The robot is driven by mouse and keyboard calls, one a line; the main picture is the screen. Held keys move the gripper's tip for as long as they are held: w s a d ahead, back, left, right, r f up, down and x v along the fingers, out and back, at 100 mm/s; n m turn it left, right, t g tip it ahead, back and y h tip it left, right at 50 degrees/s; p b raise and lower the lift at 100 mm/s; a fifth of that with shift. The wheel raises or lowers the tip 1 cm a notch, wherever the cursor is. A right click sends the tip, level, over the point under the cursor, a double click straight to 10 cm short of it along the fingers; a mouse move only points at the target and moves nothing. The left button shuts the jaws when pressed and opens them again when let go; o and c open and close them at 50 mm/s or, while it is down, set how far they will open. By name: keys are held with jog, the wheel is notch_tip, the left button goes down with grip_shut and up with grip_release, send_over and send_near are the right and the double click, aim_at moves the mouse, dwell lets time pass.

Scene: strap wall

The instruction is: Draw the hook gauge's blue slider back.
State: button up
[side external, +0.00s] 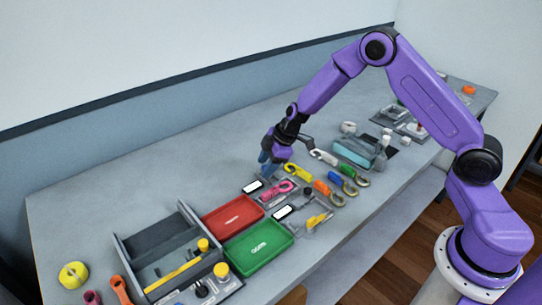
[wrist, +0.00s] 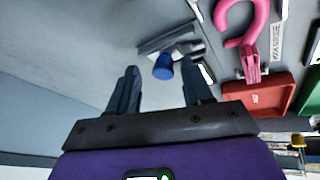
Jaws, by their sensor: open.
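The hook gauge (wrist: 158,45) is a grey fixture on the bench, seen in the upper middle of the wrist view. Its blue slider (wrist: 163,68) is a short round blue piece at the gauge's near end. In the wrist view my gripper (wrist: 159,82) is open, with its two dark fingers apart. The slider appears between and beyond the fingertips, and nothing is visibly held. In the side view my gripper (side external: 268,163) points down near the pink hook (side external: 277,190), and the gauge is largely hidden there. I cannot tell the exact gap between fingers and slider.
The pink hook (wrist: 248,45) lies right of the gauge. Yellow (side external: 297,172), white (side external: 323,156) and orange (side external: 328,194) hooks lie nearby. A red tray (side external: 233,217) and a green tray (side external: 257,247) sit in front. The bench behind my gripper (side external: 190,160) is clear.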

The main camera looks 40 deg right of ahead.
jog(key=v, duration=1.7)
jog(key=shift+s+r, duration=0.15)
jog(key=shift+s, duration=0.05)
jog(key=s+a+r+g, duration=0.1)
jog(key=s+a, duration=0.3)
jog(key=s, duration=0.4)
jog(key=s+a+r+g, duration=0.1)
jog(key=s+a+g, duration=0.1)
jog(key=s+a, duration=0.5)
jog(key=s+d+h, duration=0.1)
jog(key=s+d, duration=0.2)
jog(key=s, duration=0.6)
jog(key=s+d+h, duration=0.1)
jog(key=s+d, duration=0.3)
jog(key=s, duration=0.6)
jog(key=shift+f+g+h, duration=0.3)
jog(key=shift+f+g, duration=0.05)
jog(key=shift+g, duration=0.05)
